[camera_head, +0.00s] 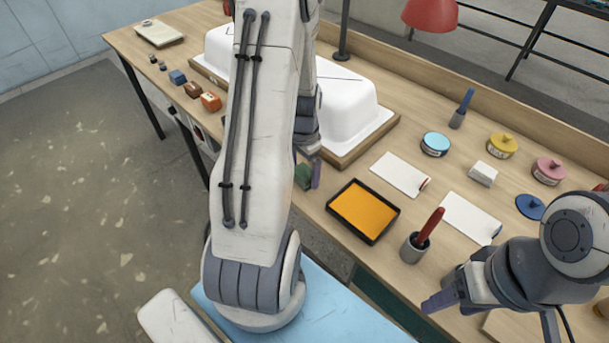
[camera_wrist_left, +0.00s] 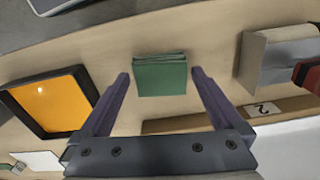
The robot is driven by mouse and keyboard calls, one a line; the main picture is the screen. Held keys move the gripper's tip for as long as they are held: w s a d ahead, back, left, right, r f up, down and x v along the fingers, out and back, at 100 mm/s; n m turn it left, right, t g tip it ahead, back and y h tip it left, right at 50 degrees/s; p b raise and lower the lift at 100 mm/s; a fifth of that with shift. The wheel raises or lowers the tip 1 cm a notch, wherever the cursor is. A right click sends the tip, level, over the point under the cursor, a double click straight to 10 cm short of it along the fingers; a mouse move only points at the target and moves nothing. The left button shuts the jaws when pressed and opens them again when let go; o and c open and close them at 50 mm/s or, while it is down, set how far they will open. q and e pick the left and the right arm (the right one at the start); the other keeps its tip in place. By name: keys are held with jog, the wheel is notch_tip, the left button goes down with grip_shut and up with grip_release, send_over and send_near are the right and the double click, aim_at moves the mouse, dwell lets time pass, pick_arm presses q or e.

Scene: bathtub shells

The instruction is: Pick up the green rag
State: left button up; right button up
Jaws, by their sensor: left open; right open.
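The green rag (camera_wrist_left: 161,75) is a folded dark green cloth on the wooden workbench in the left wrist view. In the head view only a small part of the rag (camera_head: 302,177) shows beside my left arm. My left gripper (camera_wrist_left: 160,80) is open, with its two purple fingers apart on either side of the rag in the picture; it is not closed on it. In the head view my left gripper (camera_head: 315,174) is mostly hidden behind my arm. My right gripper (camera_head: 440,301) is open and empty over the bench's front edge at the lower right.
A black tray of orange paint (camera_head: 363,209) lies right of the rag. A white bathtub shell (camera_head: 345,105) on a wooden board stands behind it. A grey cup with a red-handled tool (camera_head: 412,248), white cards (camera_head: 400,174) and several tins (camera_head: 436,143) stand further right.

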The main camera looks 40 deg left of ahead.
aim_at(304, 171)
pick_arm(q)
jog(key=shift+f, duration=0.55)
jog(key=c, duration=1.1)
jog(key=shift+c, duration=0.2)
jog(key=shift+r, duration=0.1)
notch_tip(304, 171, up, 4)
jog(key=shift+w+r, duration=0.1)
jog(key=shift+r, duration=0.05)
jog(key=s+d+r, duration=0.2)
jog(key=d+r, duration=0.4)
jog(key=d, duration=0.5)
jog(key=shift+s+d+r+b, duration=0.25)
jog(key=shift+b, duration=0.05)
